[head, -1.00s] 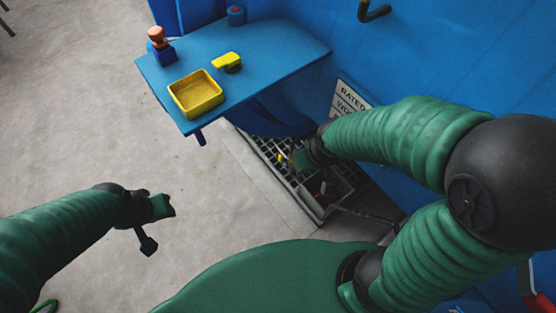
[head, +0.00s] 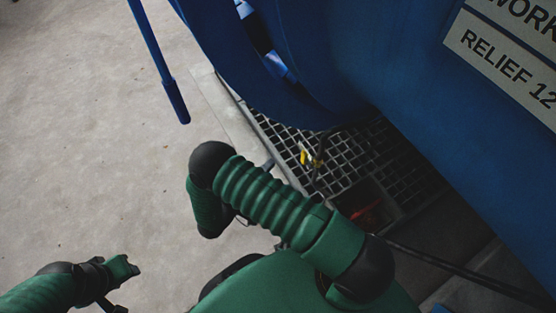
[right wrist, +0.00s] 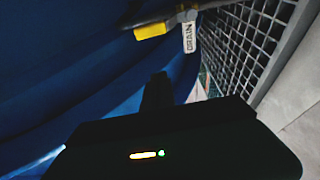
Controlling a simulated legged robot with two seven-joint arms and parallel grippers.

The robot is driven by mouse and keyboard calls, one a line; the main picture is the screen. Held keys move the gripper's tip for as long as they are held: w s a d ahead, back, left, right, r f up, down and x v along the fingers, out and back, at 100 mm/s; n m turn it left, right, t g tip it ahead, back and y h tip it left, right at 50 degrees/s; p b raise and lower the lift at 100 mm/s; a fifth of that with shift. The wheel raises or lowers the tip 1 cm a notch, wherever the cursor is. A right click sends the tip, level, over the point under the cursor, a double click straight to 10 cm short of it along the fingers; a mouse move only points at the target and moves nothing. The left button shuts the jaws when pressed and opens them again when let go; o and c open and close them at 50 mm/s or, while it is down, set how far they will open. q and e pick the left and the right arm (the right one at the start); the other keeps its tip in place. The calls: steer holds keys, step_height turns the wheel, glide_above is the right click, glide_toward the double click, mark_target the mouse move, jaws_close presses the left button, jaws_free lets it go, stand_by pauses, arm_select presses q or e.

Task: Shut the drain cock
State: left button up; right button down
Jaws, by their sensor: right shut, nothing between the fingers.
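The drain cock's yellow handle (right wrist: 151,31) shows at the top of the right wrist view, beside a grey pipe fitting and a white tag (right wrist: 189,37) reading DRAIN. In the head view the small yellow handle (head: 304,157) is low under the blue vessel, over the floor grating. My right gripper (right wrist: 157,80) is shut and empty, its dark fingers below the handle and apart from it in the picture. In the head view my right forearm hides most of that gripper. My left gripper (head: 124,267) is at the lower left, far from the cock; its jaws are unclear.
The blue vessel (head: 350,60) overhangs the grating (head: 275,130). A recessed pit with something red (head: 368,214) lies right of my right arm. A dark cable (head: 450,265) runs along the lower right. The concrete floor (head: 90,150) at left is clear.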

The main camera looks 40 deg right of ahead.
steer(key=b+x, duration=0.5)
steer(key=x, duration=0.5)
steer(key=s, duration=0.1)
steer(key=s+b, duration=0.1)
steer(key=s, duration=0.1)
steer(key=s+b, duration=0.1)
steer(key=shift+s+a+r, duration=0.15)
steer(key=shift+a+r, duration=0.1)
steer(key=shift+a, duration=0.15)
steer(key=shift+d, duration=0.15)
